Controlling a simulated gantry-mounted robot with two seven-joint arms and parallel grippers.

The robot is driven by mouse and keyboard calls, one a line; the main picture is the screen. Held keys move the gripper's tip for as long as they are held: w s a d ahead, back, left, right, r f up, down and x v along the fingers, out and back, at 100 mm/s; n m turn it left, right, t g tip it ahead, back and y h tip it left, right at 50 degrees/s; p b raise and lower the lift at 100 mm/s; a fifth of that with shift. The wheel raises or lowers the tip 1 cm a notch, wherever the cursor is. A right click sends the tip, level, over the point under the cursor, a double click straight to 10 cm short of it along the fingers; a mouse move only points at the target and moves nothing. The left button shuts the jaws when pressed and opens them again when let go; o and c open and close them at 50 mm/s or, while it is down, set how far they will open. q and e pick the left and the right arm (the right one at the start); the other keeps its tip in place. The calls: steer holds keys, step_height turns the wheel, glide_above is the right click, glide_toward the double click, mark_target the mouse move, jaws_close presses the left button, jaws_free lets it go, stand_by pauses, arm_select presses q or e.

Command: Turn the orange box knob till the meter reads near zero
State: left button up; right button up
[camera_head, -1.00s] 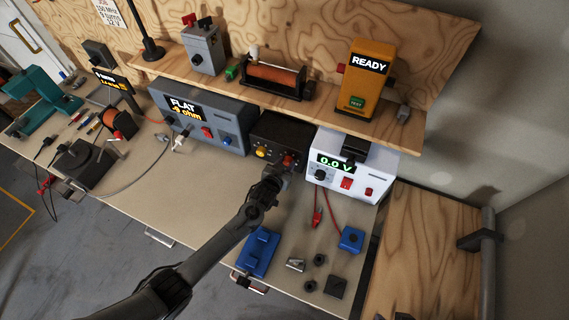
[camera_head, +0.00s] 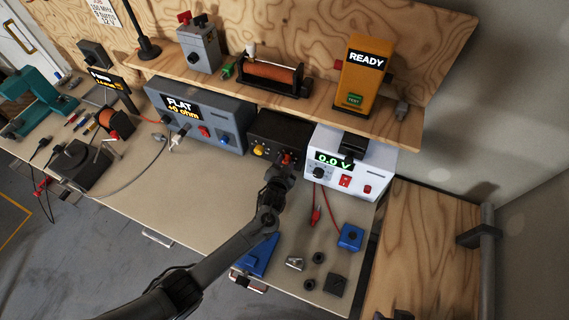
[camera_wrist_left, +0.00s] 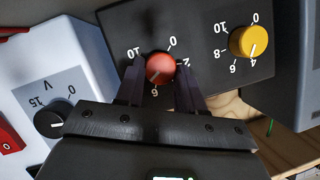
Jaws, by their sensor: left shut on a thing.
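The black control box (camera_head: 262,131) stands on the bench between the grey meter and the white supply. It has a yellow knob (camera_head: 259,150) and a red-orange knob (camera_wrist_left: 160,68). My left gripper (camera_head: 286,160) is shut on the red-orange knob, with one finger on each side in the left wrist view. The yellow knob (camera_wrist_left: 249,41) is untouched, its pointer near 4. The grey meter (camera_head: 222,119) shows "FLAT" and what looks like "+0 ohm". An orange tester (camera_head: 364,82) on the shelf shows "READY". My right gripper is not in view.
The white supply (camera_head: 375,172) reads 0.0 V, close right of my gripper. A red lead (camera_head: 316,214) and a blue block (camera_head: 350,237) lie in front of it. The wooden shelf (camera_head: 322,119) overhangs behind. The bench (camera_head: 180,196) left of my arm is mostly clear.

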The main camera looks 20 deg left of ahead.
arm_select(q)
steer(key=o, duration=1)
steer(key=shift+o, duration=0.2)
steer(key=shift+s+r, duration=0.2)
steer(key=shift+s, duration=0.3)
steer(key=v, duration=0.9)
steer(key=shift+s+p, duration=0.3)
steer(key=shift+d+r, duration=0.1)
